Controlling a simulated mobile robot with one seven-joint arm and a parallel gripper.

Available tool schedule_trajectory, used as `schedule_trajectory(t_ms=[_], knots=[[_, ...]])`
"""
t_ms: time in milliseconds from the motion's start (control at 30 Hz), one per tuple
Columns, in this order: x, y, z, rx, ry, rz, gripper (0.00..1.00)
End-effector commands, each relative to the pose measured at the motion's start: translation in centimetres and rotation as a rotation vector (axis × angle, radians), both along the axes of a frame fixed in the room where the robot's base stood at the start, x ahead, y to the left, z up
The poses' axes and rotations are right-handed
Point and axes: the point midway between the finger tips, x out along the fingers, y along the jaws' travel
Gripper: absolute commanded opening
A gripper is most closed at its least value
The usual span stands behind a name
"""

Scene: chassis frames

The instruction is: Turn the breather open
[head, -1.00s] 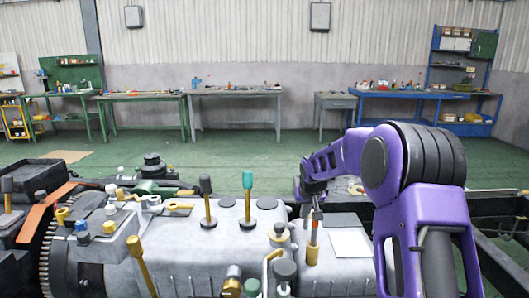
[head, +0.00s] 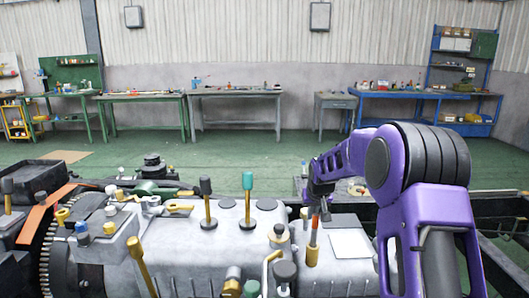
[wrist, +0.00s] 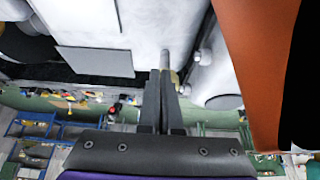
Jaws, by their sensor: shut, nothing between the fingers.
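My gripper (head: 318,212) hangs over the right end of the grey gearbox housing (head: 180,250). Its fingers (wrist: 160,78) are shut and empty. In the wrist view, the fingertips are close to a thin grey pin (wrist: 165,60) with a yellowish part beside it; I cannot tell whether they touch. An upright orange-and-tan handle (head: 313,243) stands just below the gripper in the head view. A large orange surface (wrist: 250,60) fills the right of the wrist view. I cannot tell for sure which part is the breather.
A black-topped lever (head: 207,203) and a green-topped lever (head: 248,200) stand up from the housing. Grey-capped fittings (head: 285,272) and a knob (head: 278,235) crowd the front. A pale flat plate (head: 350,244) lies to the right. Workbenches are far behind.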

Motion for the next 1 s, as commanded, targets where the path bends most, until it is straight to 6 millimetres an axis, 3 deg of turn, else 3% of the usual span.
schedule_trajectory(t_ms=[667, 1000], knots=[[0.27, -0.57, 0.09, -0.001, -0.005, -0.002, 0.0], [-0.55, -0.76, 0.15, 0.0, -0.003, -0.001, 0.0]])
